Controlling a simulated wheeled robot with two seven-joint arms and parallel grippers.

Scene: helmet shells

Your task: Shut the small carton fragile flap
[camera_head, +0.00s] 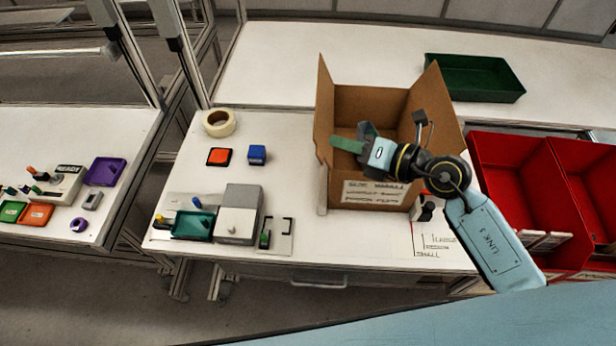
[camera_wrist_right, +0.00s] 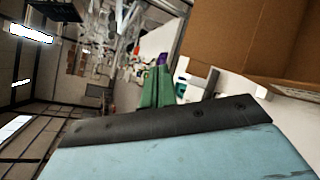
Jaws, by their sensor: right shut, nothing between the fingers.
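The small brown cardboard carton (camera_head: 360,103) stands open on the white table in the head view. Its left flap (camera_head: 323,115) and right flap (camera_head: 436,95) stand up. Printed text shows on its front (camera_head: 375,194); I cannot tell which part is the fragile flap. My right gripper (camera_head: 346,145) is over the carton's opening, its green fingers shut, empty and pointing left towards the left flap. In the right wrist view the shut fingers (camera_wrist_right: 157,88) show, with brown cardboard (camera_wrist_right: 255,38) at upper right. My arm hides part of the carton's right side. My left gripper is not in view.
Red bins (camera_head: 513,180) stand right of the carton, and a dark green tray (camera_head: 474,78) lies behind it. A tape roll (camera_head: 219,123), an orange-topped block (camera_head: 219,157), a blue block (camera_head: 257,155) and a grey box (camera_head: 240,213) are to the left. Table between them and the carton is clear.

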